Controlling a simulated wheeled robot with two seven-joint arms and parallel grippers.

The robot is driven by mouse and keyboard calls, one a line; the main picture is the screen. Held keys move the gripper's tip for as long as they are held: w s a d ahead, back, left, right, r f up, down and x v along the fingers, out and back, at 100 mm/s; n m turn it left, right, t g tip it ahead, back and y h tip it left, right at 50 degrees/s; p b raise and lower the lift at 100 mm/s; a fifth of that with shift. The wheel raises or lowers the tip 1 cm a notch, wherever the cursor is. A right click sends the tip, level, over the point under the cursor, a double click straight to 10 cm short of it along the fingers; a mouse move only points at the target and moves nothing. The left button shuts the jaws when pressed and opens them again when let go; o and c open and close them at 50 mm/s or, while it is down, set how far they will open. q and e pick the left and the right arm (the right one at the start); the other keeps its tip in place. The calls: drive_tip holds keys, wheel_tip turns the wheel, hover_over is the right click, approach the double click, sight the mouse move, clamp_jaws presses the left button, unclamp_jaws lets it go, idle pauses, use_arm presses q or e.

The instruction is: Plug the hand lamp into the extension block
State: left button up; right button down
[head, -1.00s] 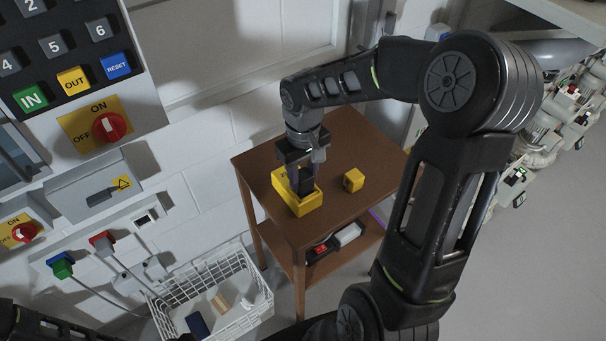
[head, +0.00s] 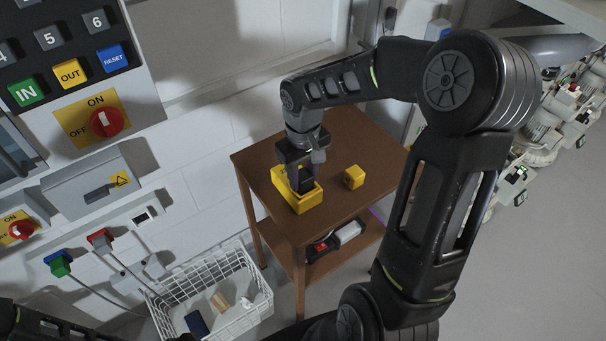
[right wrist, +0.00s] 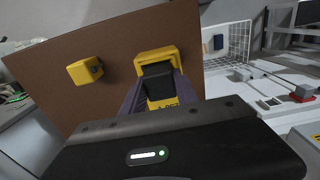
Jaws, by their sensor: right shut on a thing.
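A yellow boxy object (head: 309,204) with black parts and lettering stands on the small brown table (head: 361,139); I take it for the hand lamp, though its form is partly hidden by my fingers. My right gripper (head: 303,188) reaches down from above and is shut on its black middle part. In the right wrist view the fingers flank this black part (right wrist: 157,70), with yellow at both ends. The object appears to rest on the tabletop. I cannot clearly identify the extension block. My left gripper is out of view.
A small yellow cube (head: 354,178) sits apart on the tabletop. Red-and-black and white items (head: 348,232) lie on the lower shelf. A white wire basket (head: 260,309) stands front left. Green-blue and red plugs with cables (head: 60,266) are at the wall. Tabletop is free beyond the cube.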

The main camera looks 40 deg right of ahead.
drive_tip(key=c, duration=0.9)
unclamp_jaws()
drive_tip(key=shift+o, duration=0.2)
wheel_tip(320, 180, up, 8)
drive_tip(key=shift+f, duration=0.1)
